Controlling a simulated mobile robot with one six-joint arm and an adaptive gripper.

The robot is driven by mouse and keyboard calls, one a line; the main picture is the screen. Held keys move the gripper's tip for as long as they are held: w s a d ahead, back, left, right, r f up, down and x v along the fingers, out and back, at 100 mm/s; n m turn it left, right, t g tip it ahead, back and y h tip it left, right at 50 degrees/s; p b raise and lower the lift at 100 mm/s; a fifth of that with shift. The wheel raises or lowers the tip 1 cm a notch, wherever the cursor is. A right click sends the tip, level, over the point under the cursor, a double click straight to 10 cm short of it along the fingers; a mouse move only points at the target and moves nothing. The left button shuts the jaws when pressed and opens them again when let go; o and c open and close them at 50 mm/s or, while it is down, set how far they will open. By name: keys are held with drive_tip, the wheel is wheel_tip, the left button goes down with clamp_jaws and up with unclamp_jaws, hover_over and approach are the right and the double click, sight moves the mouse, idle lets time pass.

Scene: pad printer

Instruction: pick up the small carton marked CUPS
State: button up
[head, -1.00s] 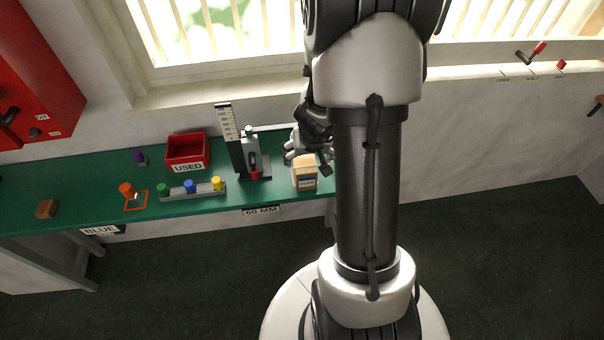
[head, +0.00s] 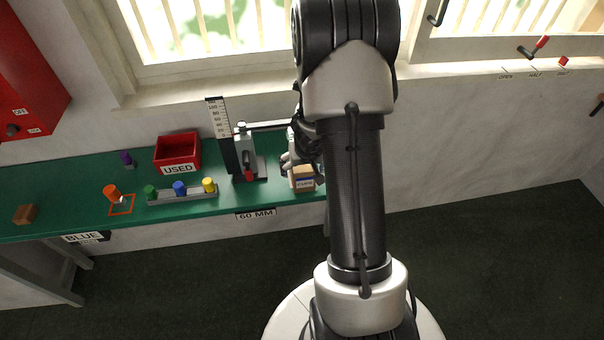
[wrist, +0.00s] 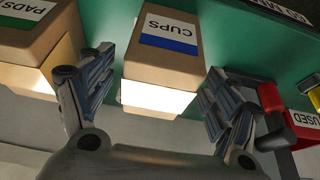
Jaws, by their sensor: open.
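The small carton marked CUPS (wrist: 165,62) is a tan box with a white and blue label. In the wrist view it lies between the two spread fingers of my gripper (wrist: 150,100), which is open, with a gap visible on each side. In the head view the carton (head: 304,184) stands near the front right of the green bench, and my gripper (head: 300,168) is right at it, partly hidden by my arm. I cannot tell whether a finger touches the carton.
A second carton marked PADS (wrist: 35,35) stands close beside the left finger. The red-handled printer (head: 246,160) with its ruler stands left of the carton. A red USED bin (head: 177,155) and a rail of coloured pegs (head: 181,194) are farther left.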

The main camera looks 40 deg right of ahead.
drive_tip(key=c, duration=1.2)
drive_tip(key=shift+r, duration=0.1)
drive_tip(key=shift+c, duration=0.4)
drive_tip(key=shift+r, duration=0.15)
